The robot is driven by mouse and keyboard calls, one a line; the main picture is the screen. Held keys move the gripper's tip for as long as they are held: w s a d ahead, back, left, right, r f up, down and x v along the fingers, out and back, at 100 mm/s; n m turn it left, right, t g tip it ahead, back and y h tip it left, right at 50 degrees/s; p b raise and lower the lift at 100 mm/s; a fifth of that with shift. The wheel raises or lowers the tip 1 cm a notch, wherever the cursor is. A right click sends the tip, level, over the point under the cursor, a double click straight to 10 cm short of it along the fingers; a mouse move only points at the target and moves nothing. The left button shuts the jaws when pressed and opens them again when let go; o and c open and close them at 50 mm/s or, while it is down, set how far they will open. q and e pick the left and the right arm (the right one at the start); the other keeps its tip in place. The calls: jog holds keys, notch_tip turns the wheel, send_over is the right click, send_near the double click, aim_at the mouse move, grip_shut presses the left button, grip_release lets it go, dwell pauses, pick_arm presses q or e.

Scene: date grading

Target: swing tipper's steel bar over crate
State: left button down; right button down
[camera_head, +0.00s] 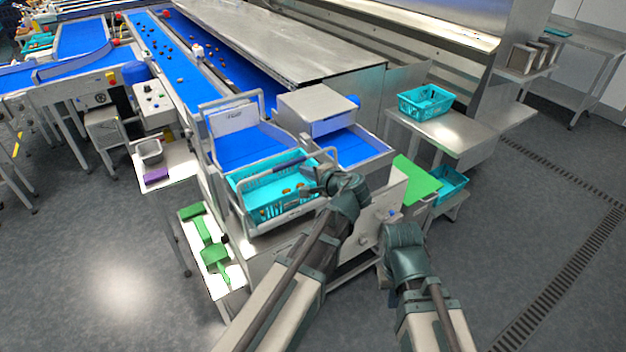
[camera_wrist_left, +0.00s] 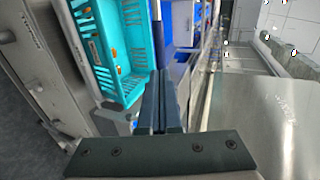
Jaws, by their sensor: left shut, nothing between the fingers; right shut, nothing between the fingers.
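The teal crate (camera_head: 275,207) sits in the tipper's cradle in the head view, with a few brown dates inside. It also shows in the left wrist view (camera_wrist_left: 107,52). My right gripper (camera_head: 385,277) is shut and empty, low in front of the machine, apart from the crate.
Blue conveyor belts (camera_head: 178,75) run behind the tipper. A steel side table (camera_head: 455,137) at right holds another teal crate (camera_head: 425,113). A green panel (camera_head: 414,181) lies right of the tipper. A white shelf with green items (camera_head: 214,255) stands at left. The floor at right is clear.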

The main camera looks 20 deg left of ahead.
aim_at(290, 165)
pick_arm(q)
jog(key=b+x, duration=0.2)
jog(key=x, duration=0.5)
jog(key=shift+w+a+f, duration=0.1)
jog(key=shift+a, duration=0.05)
jog(key=w+a+g+h+p, duration=0.1)
jog(key=p, duration=0.2)
jog(key=w+a+r+g+h+p, duration=0.1)
jog(key=p, duration=0.2)
jog(key=shift+w+a, duration=0.3)
jog(key=shift+a, duration=0.1)
jog(key=w+a+f+g+h+b, duration=0.1)
jog(key=w+a+f+g+h, duration=0.4)
jog(key=f+h, duration=0.3)
jog(key=shift+w+a+f+g, duration=0.3)
jog(key=shift+a+f+g, duration=0.3)
jog(key=shift+a+g, duration=0.25)
